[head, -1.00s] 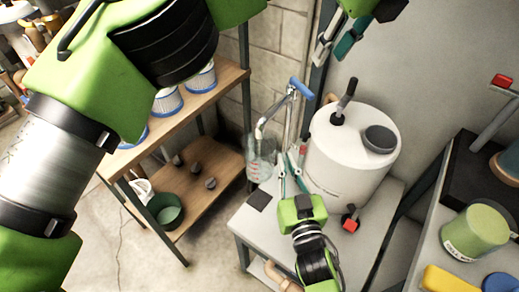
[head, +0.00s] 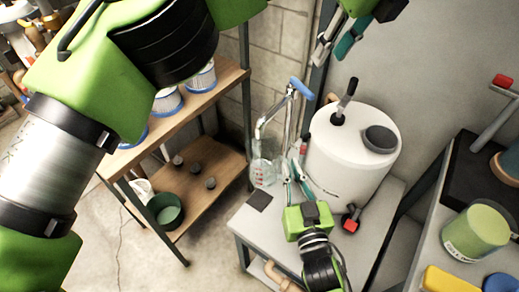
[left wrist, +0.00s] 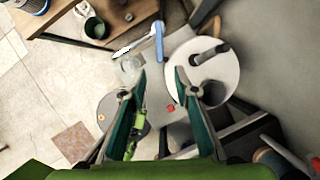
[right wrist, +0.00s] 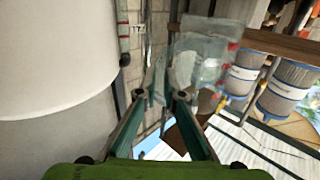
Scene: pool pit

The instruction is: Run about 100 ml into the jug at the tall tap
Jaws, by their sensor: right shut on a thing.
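The clear jug (head: 263,172) with red marks is upright under the spout of the tall tap (head: 290,112), above the bench top near its back edge. I cannot tell whether water is in it. The tap has a blue lever (head: 301,87), also seen in the left wrist view (left wrist: 158,42). My right gripper (head: 291,180) is shut on the jug at its near side; the jug is blurred and large in the right wrist view (right wrist: 205,62). My left gripper (head: 331,52) is open and empty, high above the bench, and its fingers are spread in its wrist view (left wrist: 160,78).
A large white tank (head: 352,150) stands right beside the tap, with a red-handled valve (head: 351,219) low in front. A wooden shelf (head: 200,105) with filter cartridges is at left. A bench with a green tub (head: 476,233) is at right.

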